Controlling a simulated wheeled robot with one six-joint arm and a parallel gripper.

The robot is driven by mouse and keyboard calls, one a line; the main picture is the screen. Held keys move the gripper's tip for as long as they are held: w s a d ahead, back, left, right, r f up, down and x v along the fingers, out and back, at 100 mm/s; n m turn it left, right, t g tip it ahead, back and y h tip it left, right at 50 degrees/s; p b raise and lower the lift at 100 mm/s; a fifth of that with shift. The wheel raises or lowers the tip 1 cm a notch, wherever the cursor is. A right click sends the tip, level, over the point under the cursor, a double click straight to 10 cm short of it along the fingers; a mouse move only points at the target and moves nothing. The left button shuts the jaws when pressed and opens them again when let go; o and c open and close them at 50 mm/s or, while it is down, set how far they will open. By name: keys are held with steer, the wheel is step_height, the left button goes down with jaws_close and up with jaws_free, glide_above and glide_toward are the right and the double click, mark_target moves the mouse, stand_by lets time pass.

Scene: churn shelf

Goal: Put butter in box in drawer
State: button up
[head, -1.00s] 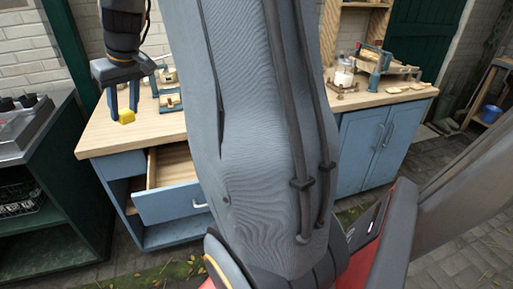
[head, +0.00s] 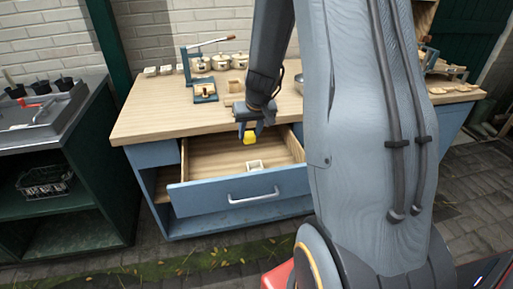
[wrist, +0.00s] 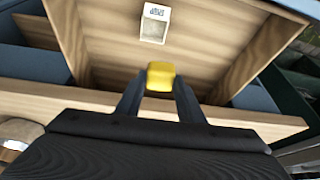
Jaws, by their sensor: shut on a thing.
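My gripper (head: 250,132) is shut on a yellow piece of butter (head: 250,138) and holds it above the open drawer (head: 252,185), near the counter's front edge. In the wrist view the butter (wrist: 160,76) sits between the two fingertips. A small white box (head: 254,165) stands inside the drawer on its wooden floor. The wrist view shows the box (wrist: 155,23) beyond the butter and apart from it, with dark markings inside. The drawer has a blue front with a pale handle and is otherwise bare where I can see.
The wooden counter (head: 150,108) carries a press-like tool (head: 203,75), several pots and small wooden pieces. A dark green shelf unit (head: 70,165) with a sink stands at the left. My own arm hides the counter's right part.

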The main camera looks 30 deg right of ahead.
steer(key=shift+m+h, duration=0.4)
steer(key=f+b, duration=0.1)
steer(key=f, duration=0.2)
steer(key=s+d+f+b, duration=0.1)
steer(key=f+b, duration=0.1)
steer(key=f, duration=0.1)
steer(key=f+b, duration=0.2)
steer(key=f, duration=0.1)
steer(key=shift+s+d+f, duration=0.2)
steer(key=shift+f, duration=0.05)
steer(key=shift+f+b, duration=0.45)
steer(key=shift+b, duration=0.25)
steer(key=shift+s, duration=0.2)
stand_by(0.7)
steer(key=shift+f+b, duration=1)
steer(key=shift+b, duration=0.65)
steer(key=shift+r, duration=0.1)
stand_by(0.5)
steer(key=o, duration=1.1)
steer(key=c, duration=0.4)
